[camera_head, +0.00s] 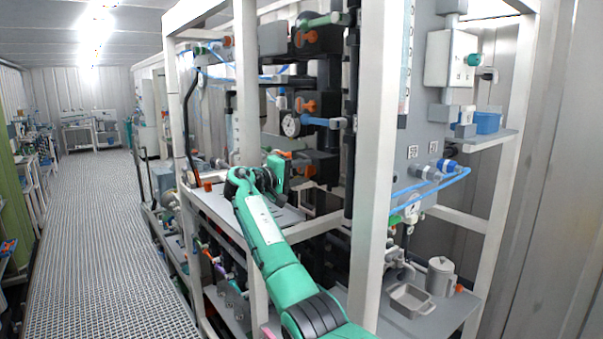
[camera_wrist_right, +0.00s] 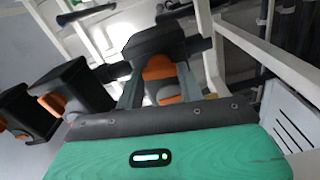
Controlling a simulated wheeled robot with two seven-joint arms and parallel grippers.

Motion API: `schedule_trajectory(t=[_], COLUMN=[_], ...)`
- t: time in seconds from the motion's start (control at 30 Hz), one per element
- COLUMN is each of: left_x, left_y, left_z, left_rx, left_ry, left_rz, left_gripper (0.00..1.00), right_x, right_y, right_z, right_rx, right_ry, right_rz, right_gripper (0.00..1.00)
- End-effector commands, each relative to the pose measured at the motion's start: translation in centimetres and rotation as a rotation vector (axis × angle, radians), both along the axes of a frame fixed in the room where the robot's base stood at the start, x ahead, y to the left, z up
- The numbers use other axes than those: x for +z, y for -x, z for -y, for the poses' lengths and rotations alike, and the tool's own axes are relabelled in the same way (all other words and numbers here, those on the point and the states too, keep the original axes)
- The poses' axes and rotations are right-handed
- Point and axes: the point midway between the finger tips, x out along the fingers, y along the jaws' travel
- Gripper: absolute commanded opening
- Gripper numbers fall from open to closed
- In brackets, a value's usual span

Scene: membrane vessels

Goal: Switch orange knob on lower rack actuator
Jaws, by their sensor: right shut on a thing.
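My right arm reaches into the white-framed rack in the head view. Its green gripper (camera_head: 284,160) is at an orange part low in the rack, small and partly hidden by the gripper. In the right wrist view, the gripper's two fingers (camera_wrist_right: 158,85) stand on either side of an orange knob (camera_wrist_right: 159,67) on a black actuator box (camera_wrist_right: 165,42). The gripper is shut on this knob. The fingers and the gripper body hide part of the knob. My left gripper is not in view.
Two more black actuators with orange knobs (camera_wrist_right: 54,102) are at the left of the wrist view. White rack posts (camera_head: 374,150) stand close to my arm. A pressure gauge (camera_head: 291,125) and orange-knobbed actuators (camera_head: 305,105) are higher up. The grated aisle (camera_head: 95,230) is clear.

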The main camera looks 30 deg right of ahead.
Motion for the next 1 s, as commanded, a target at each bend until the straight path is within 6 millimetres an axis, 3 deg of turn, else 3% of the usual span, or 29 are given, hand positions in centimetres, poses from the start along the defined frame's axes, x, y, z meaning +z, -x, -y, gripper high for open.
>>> schedule_trajectory(t=[0.17,0.2,0.3,0.67,0.87,1.0], left_x=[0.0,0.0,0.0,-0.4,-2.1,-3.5], left_y=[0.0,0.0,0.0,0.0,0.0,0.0], left_z=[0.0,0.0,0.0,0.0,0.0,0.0], left_rx=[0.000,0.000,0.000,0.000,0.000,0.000], left_ry=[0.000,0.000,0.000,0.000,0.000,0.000], left_rz=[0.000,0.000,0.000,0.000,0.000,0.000], left_gripper=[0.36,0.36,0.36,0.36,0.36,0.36], right_x=[0.2,0.2,0.1,-0.1,-0.4,-0.5], right_y=[0.0,0.0,0.0,0.0,0.2,0.4], right_z=[0.0,0.0,0.0,-0.5,-3.8,-7.2], right_rx=[0.003,0.003,0.002,0.002,0.005,0.005], right_ry=[0.002,0.002,0.002,0.001,0.001,0.002], right_rz=[0.001,0.001,0.001,0.001,0.003,0.003], right_gripper=[0.15,0.42,0.60,0.60,0.60,0.60])
